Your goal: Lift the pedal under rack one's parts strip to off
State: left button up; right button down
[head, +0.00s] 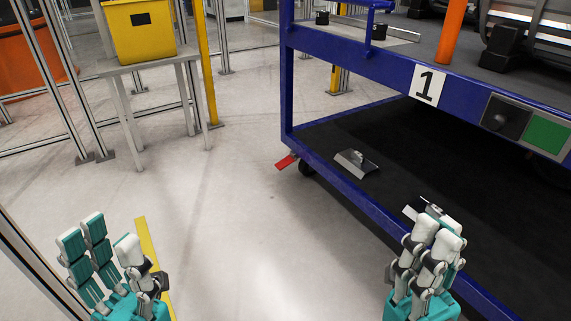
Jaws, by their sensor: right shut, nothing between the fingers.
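Rack one is the blue cart (340,187) on the right, with a plate marked "1" (427,84) on its upper rail. A red pedal (286,161) sticks out by the black caster (307,169) under the cart's near left corner. It looks tilted, but I cannot tell its exact setting. My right gripper (436,232) is shut and empty, in front of the cart's lower rail, well to the right of the red pedal. My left gripper (108,245) is open and empty above the floor at the lower left, apart from the cart.
Metal parts (357,163) lie on the black lower shelf; another (432,206) is partly hidden behind my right gripper. A panel with black and green fields (527,125) is on the upper rail. A yellow bin (139,30) stands on a grey table (136,67). The floor between is clear.

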aim_at(287, 161)
jog(key=i+j, duration=0.2)
jog(key=i, duration=0.3)
jog(key=i+j+z, duration=0.1)
jog(key=i, duration=0.35)
jog(key=i+j, duration=0.25)
jog(key=i, duration=0.25)
jog(key=i+j+z, duration=0.1)
jog(key=i, duration=0.35)
jog(key=i+j, duration=0.6)
jog(key=i, duration=0.3)
jog(key=i+z, duration=0.05)
